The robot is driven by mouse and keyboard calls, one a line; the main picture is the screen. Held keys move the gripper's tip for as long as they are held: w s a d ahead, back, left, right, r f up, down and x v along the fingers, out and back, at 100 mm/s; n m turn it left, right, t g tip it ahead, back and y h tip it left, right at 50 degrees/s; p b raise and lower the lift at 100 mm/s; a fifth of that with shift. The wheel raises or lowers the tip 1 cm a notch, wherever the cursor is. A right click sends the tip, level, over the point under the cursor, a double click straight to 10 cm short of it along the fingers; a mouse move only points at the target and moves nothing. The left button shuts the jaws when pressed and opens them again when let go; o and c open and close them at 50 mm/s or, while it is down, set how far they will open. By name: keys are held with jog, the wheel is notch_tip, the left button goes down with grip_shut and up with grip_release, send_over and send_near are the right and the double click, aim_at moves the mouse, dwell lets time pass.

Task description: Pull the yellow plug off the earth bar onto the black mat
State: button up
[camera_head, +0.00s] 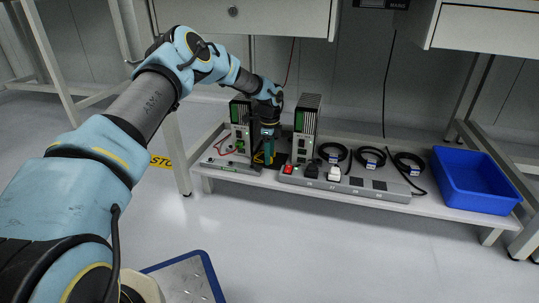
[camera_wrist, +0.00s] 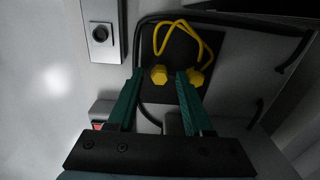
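My gripper (camera_head: 268,157) points down at the shelf between the two upright modules. In the wrist view its green fingers (camera_wrist: 160,73) are apart and empty. A yellow lead lies looped on the black mat (camera_wrist: 182,42), with two yellow plug ends. One yellow plug (camera_wrist: 159,75) shows between the fingertips; the other (camera_wrist: 196,77) is by the right fingertip. I cannot tell their height relative to the fingers.
A grey power strip (camera_head: 345,186) with a red switch lies right of my gripper. Modules (camera_head: 306,120) and (camera_head: 240,120) stand close on both sides. Coiled black cables (camera_head: 371,156) and a blue bin (camera_head: 472,178) are farther right. A black cable borders the mat.

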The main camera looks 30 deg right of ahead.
jog(key=shift+o, duration=0.6)
